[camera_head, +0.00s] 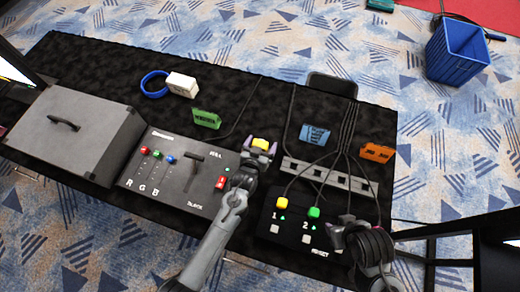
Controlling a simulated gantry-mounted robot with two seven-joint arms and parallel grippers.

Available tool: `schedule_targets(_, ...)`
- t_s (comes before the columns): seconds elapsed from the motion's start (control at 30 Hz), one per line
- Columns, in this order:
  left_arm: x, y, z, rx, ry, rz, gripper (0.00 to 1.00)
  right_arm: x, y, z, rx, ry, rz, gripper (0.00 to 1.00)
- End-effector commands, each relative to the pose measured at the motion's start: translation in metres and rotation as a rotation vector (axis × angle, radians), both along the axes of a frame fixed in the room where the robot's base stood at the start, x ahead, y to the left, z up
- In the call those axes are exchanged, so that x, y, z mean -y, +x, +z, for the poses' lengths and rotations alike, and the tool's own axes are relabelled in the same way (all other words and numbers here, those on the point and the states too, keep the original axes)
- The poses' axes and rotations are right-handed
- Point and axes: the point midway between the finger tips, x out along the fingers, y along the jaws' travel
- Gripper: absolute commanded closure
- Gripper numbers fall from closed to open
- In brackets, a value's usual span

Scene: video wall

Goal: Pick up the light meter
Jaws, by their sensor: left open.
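My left gripper (259,150) is open over the black table, its purple-grey fingers on either side of a small yellow item (261,142). This yellow item could be the light meter, but its face is too small to read. I cannot tell whether the fingers touch it. My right gripper (352,229) is low at the right, by the front of the black button box (290,232). Its fingers are dark and partly hidden by its own wrist, so its jaws are unclear.
A grey console (178,184) with coloured knobs lies left of my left gripper, beside a grey case (72,130). Green (207,119), blue (314,134) and orange (377,152) items lie behind. A power strip (325,178) and cables crowd the right.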

Motion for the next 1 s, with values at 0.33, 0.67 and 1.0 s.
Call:
schedule_targets(0.33,0.0003,0.0004,0.0001,0.0,0.0,0.0,0.29,-0.002,0.0002,0.0003,0.0,0.008,-0.005,0.57)
schedule_targets(0.67,0.0004,0.0006,0.0008,0.002,-0.001,0.0,0.72,-0.0021,0.0002,0.0003,0.0,0.008,-0.005,0.57)
schedule_targets(1.0,0.0004,0.0006,0.006,0.003,-0.001,0.0,0.73,-0.0002,-0.0001,0.0015,0.0,0.0,0.0,0.57)
